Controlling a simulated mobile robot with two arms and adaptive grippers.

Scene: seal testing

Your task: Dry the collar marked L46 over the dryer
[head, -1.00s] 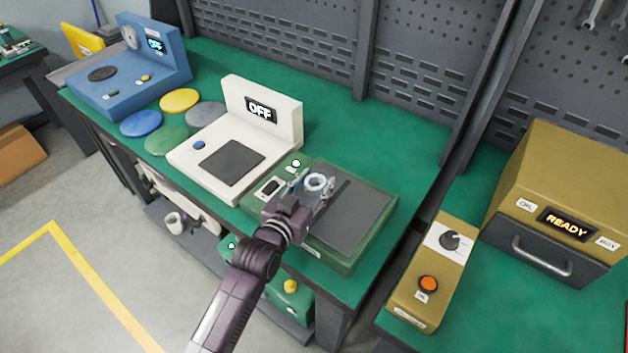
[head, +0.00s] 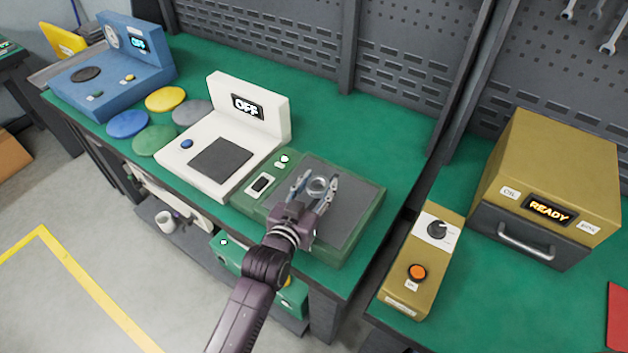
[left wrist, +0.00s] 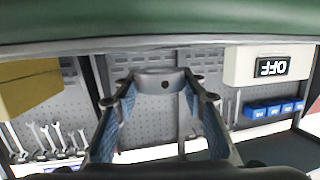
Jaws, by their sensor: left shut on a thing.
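A grey ring-shaped collar (head: 318,187) is held between the two fingers of my left gripper (head: 316,190). No marking on it can be read. It is over the dark top plate of a green box-shaped device (head: 362,226) at the front of the bench; whether it touches the plate is unclear. In the left wrist view the collar (left wrist: 160,80) sits between the fingertips, with a small dark hole in its side. I cannot confirm from a label which device is the dryer. My right gripper is not in view.
Left of the green device stand a white device reading OFF (head: 245,140) and a blue device (head: 115,75), with several coloured discs between them. To the right are a tan switch box (head: 405,290) and a tan oven-like unit reading READY (head: 560,170). Green bench behind is clear.

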